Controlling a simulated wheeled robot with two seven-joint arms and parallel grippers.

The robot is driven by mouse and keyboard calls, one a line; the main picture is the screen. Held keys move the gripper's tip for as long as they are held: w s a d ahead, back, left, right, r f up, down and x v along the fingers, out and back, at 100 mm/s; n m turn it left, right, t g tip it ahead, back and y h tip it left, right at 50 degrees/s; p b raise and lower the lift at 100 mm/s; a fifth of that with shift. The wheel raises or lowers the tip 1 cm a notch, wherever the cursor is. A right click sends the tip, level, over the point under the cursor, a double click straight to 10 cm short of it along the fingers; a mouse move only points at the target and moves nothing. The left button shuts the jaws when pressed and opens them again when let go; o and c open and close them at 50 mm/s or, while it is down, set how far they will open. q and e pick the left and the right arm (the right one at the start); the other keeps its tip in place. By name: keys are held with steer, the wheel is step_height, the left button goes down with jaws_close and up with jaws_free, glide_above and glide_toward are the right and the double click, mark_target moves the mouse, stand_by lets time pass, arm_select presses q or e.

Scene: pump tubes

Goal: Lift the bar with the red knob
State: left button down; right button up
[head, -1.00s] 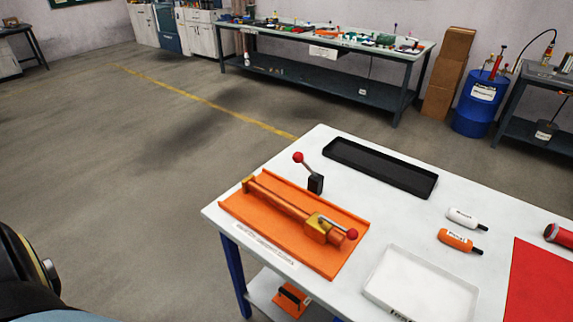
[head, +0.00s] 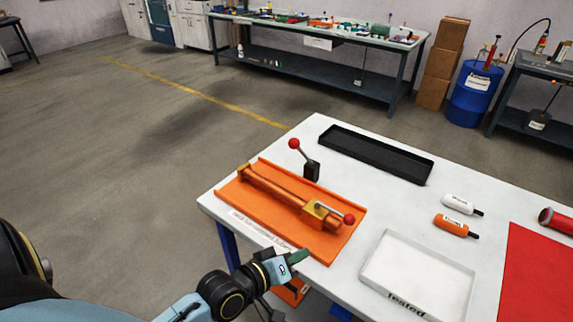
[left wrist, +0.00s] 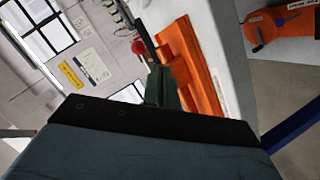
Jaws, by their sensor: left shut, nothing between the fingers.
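A copper-coloured pump tube (head: 275,188) with a brass block lies on an orange tray (head: 250,200) at the table's left. A silver bar (head: 331,212) ending in a red knob (head: 349,219) lies low across its near end. Another bar (head: 302,153) with a red knob (head: 294,144) slants up from a black block (head: 311,171) behind the tray. My left gripper (head: 300,256) is shut and empty at the tray's front edge, apart from both knobs. In the left wrist view its closed fingers (left wrist: 160,82) partly cover the orange tray (left wrist: 192,65). My right gripper is not in view.
A black tray (head: 375,155) lies behind, and a white tray (head: 420,262) marked "Tested" is in front right. White (head: 460,204) and orange (head: 452,225) bottles and a red mat (head: 540,265) are farther right. An orange object (head: 290,292) sits under the tabletop.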

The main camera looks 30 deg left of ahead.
arm_select(q)
steer(key=w+a+r+n+t+y, duration=0.2)
steer(key=a+r+n+t+y, duration=0.15)
steer(key=a+n, duration=0.3)
steer(key=w+a+r+n+t+y, duration=0.2)
steer(key=a+r+n+t+y, duration=0.15)
steer(key=a+n, duration=0.3)
steer(key=d+x, duration=0.1)
steer(key=x, duration=1.2)
steer(key=shift+w+r+t+p, duration=0.25)
steer(key=shift+r+t+p, duration=0.05)
steer(key=shift+p, duration=0.15)
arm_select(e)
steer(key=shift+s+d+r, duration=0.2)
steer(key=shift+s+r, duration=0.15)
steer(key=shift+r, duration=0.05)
